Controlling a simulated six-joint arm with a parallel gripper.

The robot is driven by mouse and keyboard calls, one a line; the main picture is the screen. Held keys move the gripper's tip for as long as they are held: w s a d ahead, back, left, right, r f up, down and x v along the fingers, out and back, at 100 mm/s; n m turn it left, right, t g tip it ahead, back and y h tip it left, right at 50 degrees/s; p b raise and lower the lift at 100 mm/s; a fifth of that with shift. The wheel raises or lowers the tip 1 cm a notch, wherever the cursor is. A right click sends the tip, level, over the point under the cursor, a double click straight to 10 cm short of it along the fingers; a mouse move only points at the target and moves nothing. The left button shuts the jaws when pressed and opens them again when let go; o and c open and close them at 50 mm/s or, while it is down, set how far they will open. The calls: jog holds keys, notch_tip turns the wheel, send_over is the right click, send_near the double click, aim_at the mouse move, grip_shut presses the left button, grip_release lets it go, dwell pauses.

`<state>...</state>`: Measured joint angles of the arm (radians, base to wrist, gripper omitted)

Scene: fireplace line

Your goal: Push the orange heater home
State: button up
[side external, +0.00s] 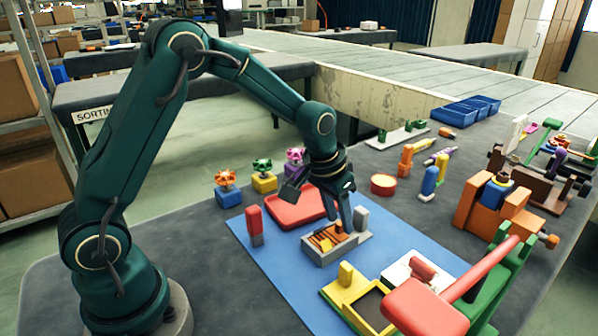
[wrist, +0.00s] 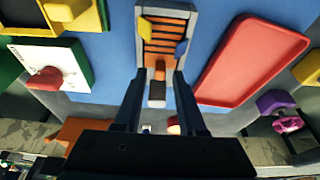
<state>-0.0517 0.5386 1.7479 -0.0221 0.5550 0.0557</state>
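The fireplace piece is a low grey frame (side external: 318,258) on the blue mat. Orange slats (side external: 328,233) lie in it, and they also show in the wrist view (wrist: 163,30). A small orange block (wrist: 160,67) stands at the frame's end nearest my gripper, beside a grey upright block (side external: 361,218). Which orange part is the heater is not certain. My gripper (side external: 342,222) is low over this end. In the wrist view its fingers (wrist: 160,78) stand apart on either side of the orange block, with visible gaps.
A red tray (side external: 296,207) and a red-grey block (side external: 254,226) lie left of the frame. A yellow box (side external: 345,288), a white box (side external: 408,268) and a red-green hammer-like toy (side external: 440,305) crowd the front right. Blue mat (side external: 270,275) is bare at front left.

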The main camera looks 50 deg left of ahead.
aim_at(337, 224)
jog(key=shift+r, duration=3)
jog(key=shift+r, duration=0.25)
jog(key=s+d+r+t, duration=0.1)
jog(key=s+r+t, duration=0.1)
jog(key=s+r, duration=0.7)
jog(key=s+f, duration=0.4)
jog(key=s, duration=0.7)
jog(key=shift+s+d+f, duration=0.2)
jog(key=shift+s+d, duration=0.05)
jog(key=shift+d, duration=0.05)
